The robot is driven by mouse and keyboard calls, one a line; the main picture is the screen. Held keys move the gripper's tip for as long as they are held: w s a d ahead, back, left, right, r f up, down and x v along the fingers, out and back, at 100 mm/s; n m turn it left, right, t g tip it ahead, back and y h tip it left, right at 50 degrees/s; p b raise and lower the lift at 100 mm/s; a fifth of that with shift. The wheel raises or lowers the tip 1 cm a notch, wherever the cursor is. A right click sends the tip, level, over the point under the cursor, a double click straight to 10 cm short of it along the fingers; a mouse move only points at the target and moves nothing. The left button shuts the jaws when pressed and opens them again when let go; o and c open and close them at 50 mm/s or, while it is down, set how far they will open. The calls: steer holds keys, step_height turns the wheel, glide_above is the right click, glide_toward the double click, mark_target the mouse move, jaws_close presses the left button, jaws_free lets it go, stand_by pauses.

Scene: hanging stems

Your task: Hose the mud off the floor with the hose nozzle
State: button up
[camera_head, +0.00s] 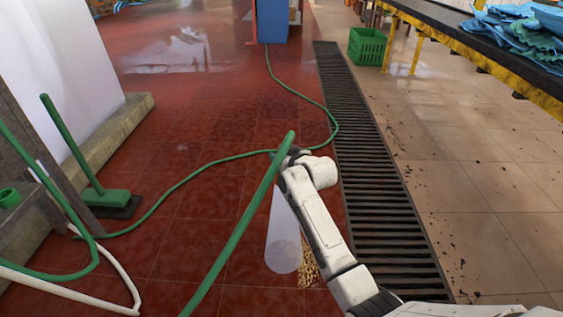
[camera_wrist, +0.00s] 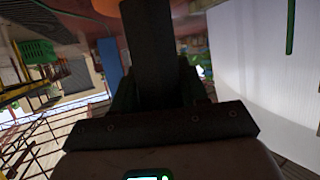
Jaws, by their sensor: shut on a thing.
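My gripper (camera_head: 284,157) is above the red floor in the middle of the head view, partly hidden by the green hose and my wrist. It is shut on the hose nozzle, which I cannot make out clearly. A thick green hose length (camera_head: 238,228) runs from the gripper down to the bottom edge. A pale translucent column (camera_head: 283,240), like a water jet, reaches down from below the gripper. Beside its lower end, a tan-brown speckled mud patch (camera_head: 309,268) shows on the red floor, partly covered by my arm. The wrist view shows dark gripper parts (camera_wrist: 150,55).
A drain grate (camera_head: 372,170) runs along the right of the red floor. Dark specks (camera_head: 482,165) lie on the beige tiles beyond it. A green broom (camera_head: 100,195) and white pipe (camera_head: 110,262) stand at left. A green crate (camera_head: 367,46) sits by the conveyor table (camera_head: 455,35).

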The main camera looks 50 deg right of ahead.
steer(key=w+d+b, duration=0.5)
steer(key=d, duration=0.1)
steer(key=shift+w+d, duration=0.15)
steer(key=shift+d, duration=0.2)
stand_by(0.6)
stand_by(0.6)
steer(key=s+d+p, duration=0.1)
steer(key=s+d, duration=0.4)
steer(key=s, duration=0.2)
steer(key=shift+d+p, duration=0.2)
steer(key=shift+p, duration=0.15)
stand_by(0.5)
stand_by(0.6)
steer(key=s+a+p, duration=1.4)
steer(key=a+p, duration=0.1)
steer(key=a, duration=0.3)
steer(key=shift+a, duration=0.2)
stand_by(1.9)
